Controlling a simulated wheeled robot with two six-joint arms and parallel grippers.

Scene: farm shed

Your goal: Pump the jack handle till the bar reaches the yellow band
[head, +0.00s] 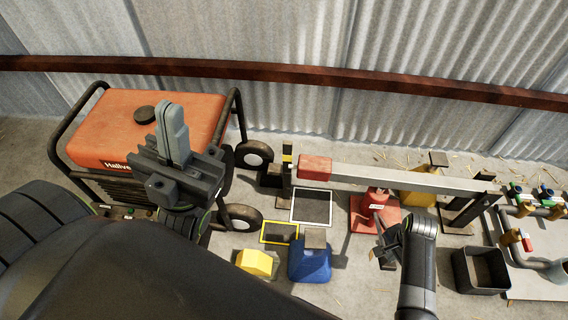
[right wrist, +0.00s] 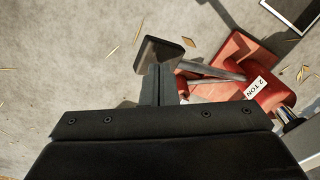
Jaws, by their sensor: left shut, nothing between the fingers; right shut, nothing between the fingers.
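The red jack (head: 372,205) stands on the floor beneath the long grey bar (head: 400,178). It also shows in the right wrist view (right wrist: 262,88), with a "2 TON" label and its grey handle (right wrist: 212,70) reaching left to a dark flat end piece (right wrist: 160,52). The bar's red left end (head: 314,168) is beside a dark post with a yellow band (head: 287,150), and looks lower than the band. My right gripper (right wrist: 160,76) is shut and empty, close by the handle's end; contact cannot be told. My left gripper (head: 172,112) is shut and empty, in front of the generator.
An orange generator (head: 150,120) stands at left. A blue block (head: 310,262), yellow block (head: 255,263) and white-edged square (head: 312,207) are on the floor. A yellow stand (head: 420,196) is behind the bar. A black crate (head: 480,272) and valved pipes (head: 530,215) are at right.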

